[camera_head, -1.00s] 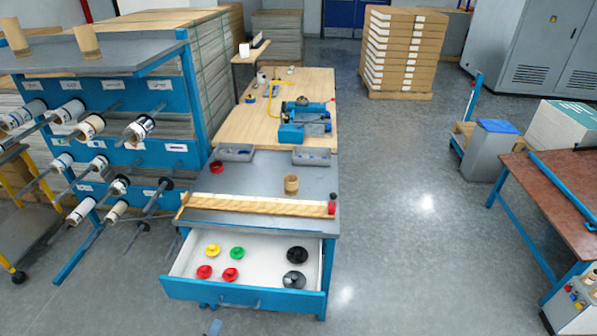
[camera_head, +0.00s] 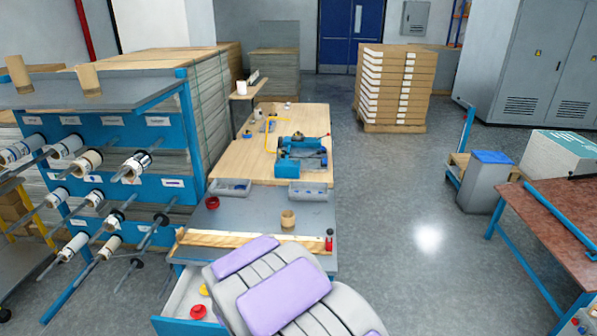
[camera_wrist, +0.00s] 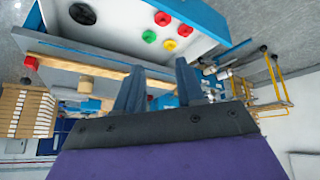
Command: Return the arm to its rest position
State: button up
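My arm, grey with purple panels, rises into the lower middle of the head view and covers most of the open drawer (camera_head: 173,308). My gripper (camera_wrist: 160,75) shows in the wrist view with two dark blue-grey fingers apart and nothing between them. That view is turned over, with the drawer (camera_wrist: 75,37) at the top, beyond the fingertips. In the drawer lie a black cap (camera_wrist: 82,13), a green cap (camera_wrist: 149,36), a yellow cap (camera_wrist: 168,44) and red caps (camera_wrist: 162,18). The fingertips are hidden in the head view.
The grey worktop (camera_head: 250,213) behind the arm holds a wooden strip (camera_head: 235,240), a cardboard core (camera_head: 287,219) and a red roll (camera_head: 212,202). A blue roll rack (camera_head: 150,190) stands at left. A brown table (camera_head: 560,225) stands at right, with clear floor (camera_head: 400,270) between.

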jog(key=s+d+r+m+g, duration=0.2)
jog(key=s+d+r, duration=0.45)
jog(key=d, duration=0.25)
jog(key=s+d+r+m+g, duration=0.1)
jog(key=s+d+r+g, duration=0.1)
jog(key=s+d+r, duration=0.45)
jog(key=s+d+r+m+g+h, duration=0.1)
jog(key=s+d+m, duration=0.1)
jog(key=s+d, duration=0.5)
jog(key=s+d+r+m+g+h, duration=0.1)
jog(key=s+d+r+m+g, duration=0.1)
jog(key=s+d, duration=0.6)
jog(key=s, duration=0.5)
jog(key=shift+s+d+h, duration=0.3)
jog(key=shift+s+h, duration=0.1)
